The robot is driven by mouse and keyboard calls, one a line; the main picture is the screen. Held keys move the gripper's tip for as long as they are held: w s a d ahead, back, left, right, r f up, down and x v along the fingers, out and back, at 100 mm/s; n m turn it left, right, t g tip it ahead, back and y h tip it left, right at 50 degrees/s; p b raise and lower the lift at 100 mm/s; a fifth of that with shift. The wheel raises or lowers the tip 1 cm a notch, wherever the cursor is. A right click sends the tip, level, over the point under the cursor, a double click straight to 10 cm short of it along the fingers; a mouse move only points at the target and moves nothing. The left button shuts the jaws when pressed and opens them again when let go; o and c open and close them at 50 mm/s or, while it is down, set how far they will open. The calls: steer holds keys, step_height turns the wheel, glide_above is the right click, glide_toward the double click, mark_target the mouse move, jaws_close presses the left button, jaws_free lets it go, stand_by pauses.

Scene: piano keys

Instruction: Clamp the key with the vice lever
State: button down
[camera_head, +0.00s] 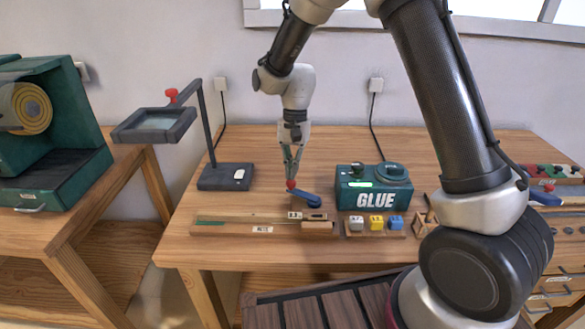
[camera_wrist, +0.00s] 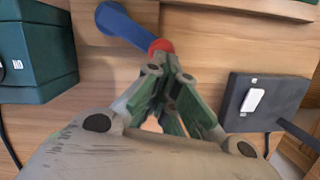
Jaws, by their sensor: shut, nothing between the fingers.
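The blue vice lever (camera_head: 311,199) with its red knob (camera_head: 291,185) is on the wooden bench, near the right part of a long wooden holder (camera_head: 225,231). My gripper (camera_head: 291,178) points down, its closed fingertips at or just above the red knob. In the wrist view, the blue lever (camera_wrist: 124,26) runs up and left from the red knob (camera_wrist: 161,46), just beyond my shut fingertips (camera_wrist: 161,70). Small pale and dark pieces (camera_head: 295,215) lie by the lever; I cannot tell which is the key or whether it is clamped. Contact with the knob is unclear.
A green glue box (camera_head: 374,198) stands right of the lever, with grey, yellow and blue blocks (camera_head: 376,223) before it. A magnifier stand (camera_head: 225,177) is to the left. Bare bench (camera_head: 420,152) shows behind. Drawers are at the far right.

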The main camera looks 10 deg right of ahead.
steer(key=shift+s+a+n, duration=0.5)
steer(key=shift+a+n, duration=0.15)
steer(key=shift+n, duration=0.35)
stand_by(2.7)
